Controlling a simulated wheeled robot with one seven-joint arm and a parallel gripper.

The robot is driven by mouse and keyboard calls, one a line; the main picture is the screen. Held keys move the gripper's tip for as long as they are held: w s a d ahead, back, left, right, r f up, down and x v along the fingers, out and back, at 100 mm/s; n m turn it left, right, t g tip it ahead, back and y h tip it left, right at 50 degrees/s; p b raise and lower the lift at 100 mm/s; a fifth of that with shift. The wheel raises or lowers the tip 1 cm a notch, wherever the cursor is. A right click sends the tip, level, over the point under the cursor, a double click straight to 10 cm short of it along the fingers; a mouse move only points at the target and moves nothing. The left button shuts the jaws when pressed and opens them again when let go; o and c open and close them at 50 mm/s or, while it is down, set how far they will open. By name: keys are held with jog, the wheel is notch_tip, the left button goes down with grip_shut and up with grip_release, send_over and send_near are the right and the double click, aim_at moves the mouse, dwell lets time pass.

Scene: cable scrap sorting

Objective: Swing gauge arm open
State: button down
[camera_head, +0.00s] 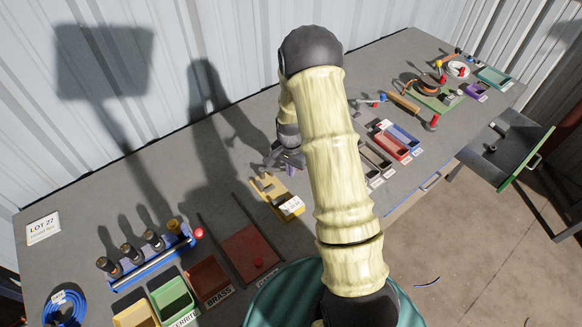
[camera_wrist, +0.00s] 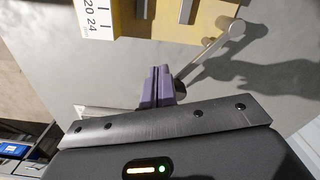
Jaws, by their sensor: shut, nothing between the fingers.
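The yellow gauge block (camera_head: 273,190), with a white number label, lies on the grey table left of my arm. In the wrist view the gauge block (camera_wrist: 140,22) shows at the top, with its label reading 20 and 24 and grey metal slots. A thin grey gauge arm (camera_wrist: 205,55) with a pale round end extends past the block's lower right corner. My gripper (camera_wrist: 156,72) is shut and empty, its purple fingertips just left of the gauge arm's lower end. I cannot tell whether they touch. In the head view my gripper (camera_head: 289,163) is beside the gauge's far end, partly hidden by my arm.
A blue rack (camera_head: 150,258) with dark-topped cylinders and labelled yellow, green and brown bins (camera_head: 208,280) stand at the left front. A dark red tray (camera_head: 250,252) is near the gauge. More trays (camera_head: 392,145) and a green board (camera_head: 435,97) lie to the right.

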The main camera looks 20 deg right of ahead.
jog(key=shift+s, duration=0.15)
jog(key=shift+r, duration=0.1)
jog(key=shift+a+r+p, duration=0.1)
jog(key=shift+r+p, duration=1.95)
jog(key=shift+r, duration=0.85)
jog(key=s+a+r+n+t+b, duration=0.1)
jog(key=s+a+r+n, duration=0.1)
jog(key=s+r+n, duration=0.3)
jog(key=s+a+r+n+t, duration=0.1)
jog(key=s+a+r+n, duration=0.2)
jog(key=s+r, duration=0.9)
jog(key=shift+s+n+t+b, duration=0.35)
jog(key=shift+s+n, duration=0.1)
jog(key=shift+n, duration=0.75)
jog(key=shift+a+r, duration=0.1)
